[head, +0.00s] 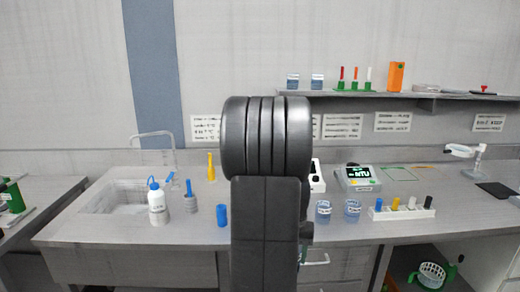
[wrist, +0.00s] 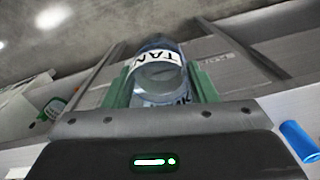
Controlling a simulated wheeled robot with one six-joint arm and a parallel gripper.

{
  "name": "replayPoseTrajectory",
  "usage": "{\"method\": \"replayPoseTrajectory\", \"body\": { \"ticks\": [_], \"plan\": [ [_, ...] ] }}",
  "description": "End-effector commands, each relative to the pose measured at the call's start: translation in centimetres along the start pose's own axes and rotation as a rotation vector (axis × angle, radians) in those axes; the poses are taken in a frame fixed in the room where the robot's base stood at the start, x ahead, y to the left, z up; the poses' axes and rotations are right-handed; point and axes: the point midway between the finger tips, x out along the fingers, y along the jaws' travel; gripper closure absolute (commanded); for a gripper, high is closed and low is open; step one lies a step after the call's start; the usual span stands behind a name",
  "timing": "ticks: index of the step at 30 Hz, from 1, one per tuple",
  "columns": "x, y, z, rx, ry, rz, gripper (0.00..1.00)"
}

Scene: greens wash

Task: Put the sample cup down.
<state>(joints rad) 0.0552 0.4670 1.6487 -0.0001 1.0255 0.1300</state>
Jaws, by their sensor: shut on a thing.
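A clear sample cup (wrist: 158,57) with a white label reading "TANK" is between the green fingers of my gripper (wrist: 160,84) in the wrist view. My gripper is shut on the cup, with a finger on each side. In the head view my own arm hides the gripper and the held cup. Two other labelled cups, a left one (head: 323,211) and a right one (head: 352,210), stand upright on the grey counter (head: 345,232) right of my arm.
A meter reading "NTU" (head: 360,178) and a white vial rack (head: 402,214) stand on the right. A blue cylinder (head: 222,215), a white wash bottle (head: 157,206) and a sink (head: 122,200) are left. Two more cups (head: 292,81) (head: 318,81) stand on the wall shelf (head: 365,94).

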Motion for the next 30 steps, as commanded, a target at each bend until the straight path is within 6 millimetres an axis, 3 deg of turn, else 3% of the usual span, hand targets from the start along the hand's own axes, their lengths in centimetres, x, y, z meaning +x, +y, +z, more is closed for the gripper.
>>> {"method": "replayPoseTrajectory", "body": {
  "ticks": [9, 15, 21, 30],
  "plan": [
    [9.9, -5.3, -2.4, -0.103, -0.008, 0.001, 0.74],
    [15.0, -7.9, -2.6, -0.154, -0.006, 0.001, 0.74],
    [17.7, -9.3, -2.5, -0.181, -0.003, 0.001, 0.74],
    [18.2, -9.5, -2.5, -0.186, 0.0, 0.0, 0.74]
  ]
}}
